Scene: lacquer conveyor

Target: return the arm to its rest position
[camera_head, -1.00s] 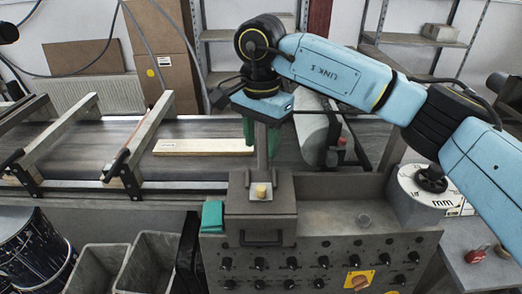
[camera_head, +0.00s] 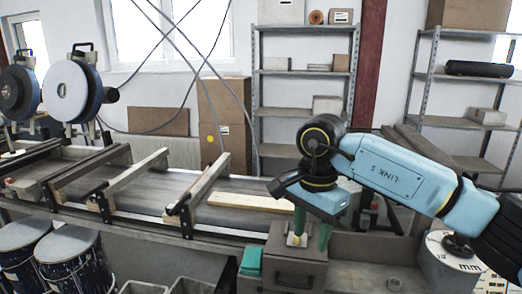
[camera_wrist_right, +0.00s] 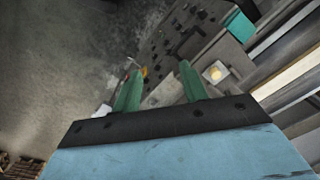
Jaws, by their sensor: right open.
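My right arm (camera_head: 395,177), pale blue with black joints, reaches in from the right. Its gripper (camera_head: 312,230) hangs above the grey control box (camera_head: 298,270), with green fingers apart and nothing between them. A small yellowish knob (camera_head: 297,239) on the box top shows by the left finger; I cannot tell whether they touch. In the right wrist view the open gripper (camera_wrist_right: 158,84) has clear space between its fingers, and the yellowish knob (camera_wrist_right: 214,73) lies just right of them. My left gripper is out of view.
The conveyor (camera_head: 150,194) runs behind the box, with a pale board (camera_head: 250,202) on it and slanted rails across. A teal block (camera_head: 250,262) lies left of the box. A white-topped drum (camera_head: 452,262) stands at right. Shelves (camera_head: 305,72) line the back wall.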

